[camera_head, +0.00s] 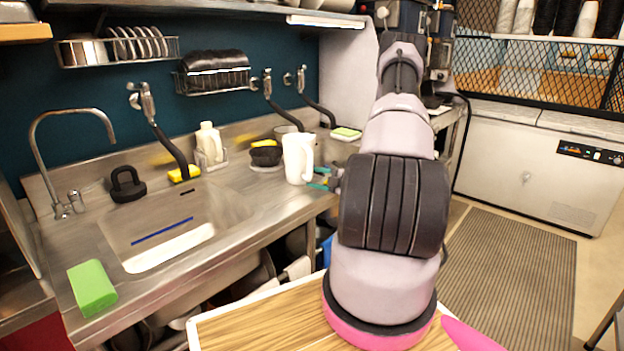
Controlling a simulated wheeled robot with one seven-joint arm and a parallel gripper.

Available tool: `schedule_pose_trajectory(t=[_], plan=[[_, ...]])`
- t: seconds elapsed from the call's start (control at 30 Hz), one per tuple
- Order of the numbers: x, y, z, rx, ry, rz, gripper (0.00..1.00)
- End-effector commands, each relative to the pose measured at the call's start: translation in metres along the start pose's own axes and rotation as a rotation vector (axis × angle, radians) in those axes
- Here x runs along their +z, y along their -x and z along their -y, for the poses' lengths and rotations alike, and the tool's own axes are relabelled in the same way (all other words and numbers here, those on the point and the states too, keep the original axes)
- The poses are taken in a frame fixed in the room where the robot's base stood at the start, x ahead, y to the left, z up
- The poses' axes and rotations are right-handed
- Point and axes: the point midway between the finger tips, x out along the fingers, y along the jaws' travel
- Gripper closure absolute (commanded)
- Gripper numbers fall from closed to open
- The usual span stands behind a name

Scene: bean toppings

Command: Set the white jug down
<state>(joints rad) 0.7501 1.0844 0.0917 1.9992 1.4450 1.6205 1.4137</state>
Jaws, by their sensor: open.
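The white jug (294,160) stands upright on the steel counter (262,198), right of the sink and near the counter's right part. Its base appears to rest on the counter. Its handle side faces right, toward my arm. My gripper (321,179) is just right of the jug's lower part, with its green-tipped fingers apart and pointing left at it. The fingers look beside the jug, not around it; whether they touch it I cannot tell. My arm hides part of the gripper.
The sink basin (165,235) is to the left, with a green sponge (92,288) at the front edge. A black weight-like object (127,185) sits by the faucet (62,130).

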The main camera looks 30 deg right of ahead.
Motion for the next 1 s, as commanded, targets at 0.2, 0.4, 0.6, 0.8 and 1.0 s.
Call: schedule_pose_trajectory(t=[0.2,0.4,0.6,0.8,1.0], plan=[[0.002,0.046,0.000,0.000,-0.002,0.006,0.45],[0.001,0.086,0.000,0.001,-0.001,0.005,0.45],[0.000,0.107,0.000,0.000,0.002,0.002,0.45],[-0.034,0.094,-0.034,-0.051,0.192,-0.115,0.45],[-0.130,0.068,-0.096,-0.151,0.707,-0.424,0.45]])
